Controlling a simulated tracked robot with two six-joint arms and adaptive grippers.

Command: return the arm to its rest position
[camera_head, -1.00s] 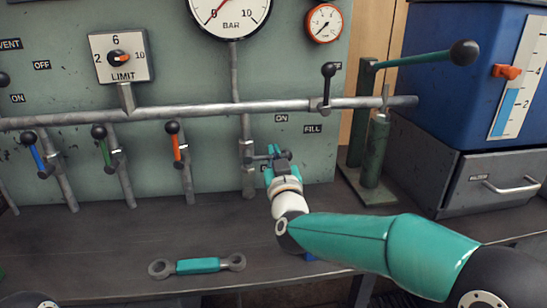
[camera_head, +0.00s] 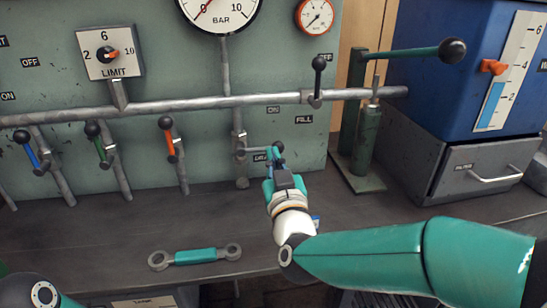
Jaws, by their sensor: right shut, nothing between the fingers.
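My right arm (camera_head: 400,255) comes in from the right. Its gripper (camera_head: 276,161) points away from me at the pipe panel. It is shut and empty, just in front of a valve lever (camera_head: 258,151) on the lower pipe stub. The lever lies sideways, and its knob is close to the fingertips; I cannot tell whether they touch. The fingertips are small and partly hidden by the gripper's own body. Only a part of my left arm (camera_head: 45,292) shows in the lower left corner; its gripper is out of view.
The panel carries a horizontal pipe (camera_head: 200,104), blue, green and orange levers, a limit dial (camera_head: 107,52) and gauges. A green hand pump (camera_head: 367,140) stands right, beside a blue tank (camera_head: 440,85) on a drawer unit (camera_head: 465,172). A teal double-ended link (camera_head: 195,257) lies on the bench.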

